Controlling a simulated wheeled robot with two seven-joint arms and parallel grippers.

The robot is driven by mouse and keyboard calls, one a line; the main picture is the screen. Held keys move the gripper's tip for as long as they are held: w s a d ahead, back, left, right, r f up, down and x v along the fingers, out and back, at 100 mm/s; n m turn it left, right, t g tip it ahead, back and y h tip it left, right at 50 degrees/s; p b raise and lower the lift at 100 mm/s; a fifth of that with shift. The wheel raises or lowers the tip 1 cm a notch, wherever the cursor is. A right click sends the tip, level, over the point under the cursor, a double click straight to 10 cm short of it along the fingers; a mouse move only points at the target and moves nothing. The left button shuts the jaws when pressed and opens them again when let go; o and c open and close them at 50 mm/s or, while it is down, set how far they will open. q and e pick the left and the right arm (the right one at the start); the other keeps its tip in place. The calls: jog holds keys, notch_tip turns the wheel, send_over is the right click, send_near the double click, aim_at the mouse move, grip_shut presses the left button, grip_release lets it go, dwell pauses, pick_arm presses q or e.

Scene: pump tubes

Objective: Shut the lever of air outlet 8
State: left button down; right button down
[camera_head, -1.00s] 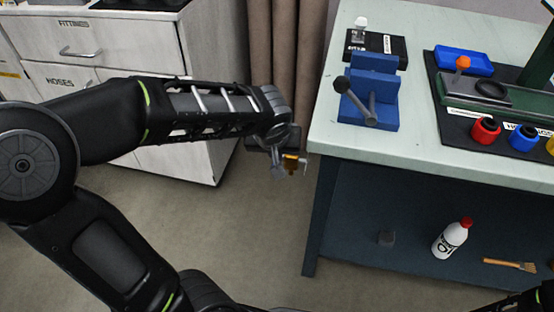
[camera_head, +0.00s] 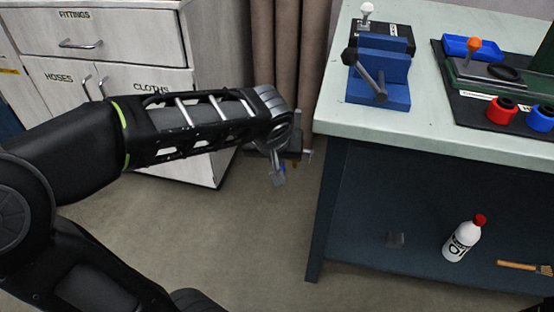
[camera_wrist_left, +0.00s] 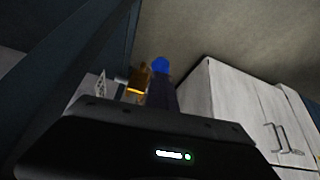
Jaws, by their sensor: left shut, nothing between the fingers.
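My left gripper (camera_head: 279,177) hangs in the gap between the wooden cabinet and the workbench, fingers shut and empty, pointing down. A small brass-coloured fitting (camera_wrist_left: 141,80) shows just beyond the gripper body in the left wrist view. A bright blue end (camera_wrist_left: 160,65) stands beside it, above a dark upright part. These may belong to an air outlet and its lever, but I cannot read a number or tell the lever's position. In the head view the gripper hides most of this spot. My right gripper is out of view.
The cabinet (camera_head: 210,70) stands left and the workbench (camera_head: 430,130) right, with a brown curtain (camera_head: 300,60) behind. A blue vise (camera_head: 385,90) sits near the bench's corner. The floor in front is clear.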

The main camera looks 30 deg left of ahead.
pick_arm(q)
jog(key=shift+s+f+g, duration=0.15)
jog(key=shift+s+f, duration=0.15)
jog(key=shift+f, duration=0.25)
jog(key=shift+s+f+g, duration=0.15)
jog(key=shift+s+f, duration=0.15)
jog(key=shift+f, duration=0.25)
jog(key=r+p, duration=0.1)
jog(key=w+r+p, duration=0.1)
jog(key=r, duration=0.1)
jog(key=w+a+r+p, duration=0.1)
jog(key=r, duration=0.1)
jog(key=shift+w+a+r, duration=0.1)
jog(key=shift+r, duration=0.15)
jog(key=s+d+p, duration=0.2)
jog(key=s+d, duration=0.2)
jog(key=s, duration=0.5)
jog(key=shift+r, duration=0.45)
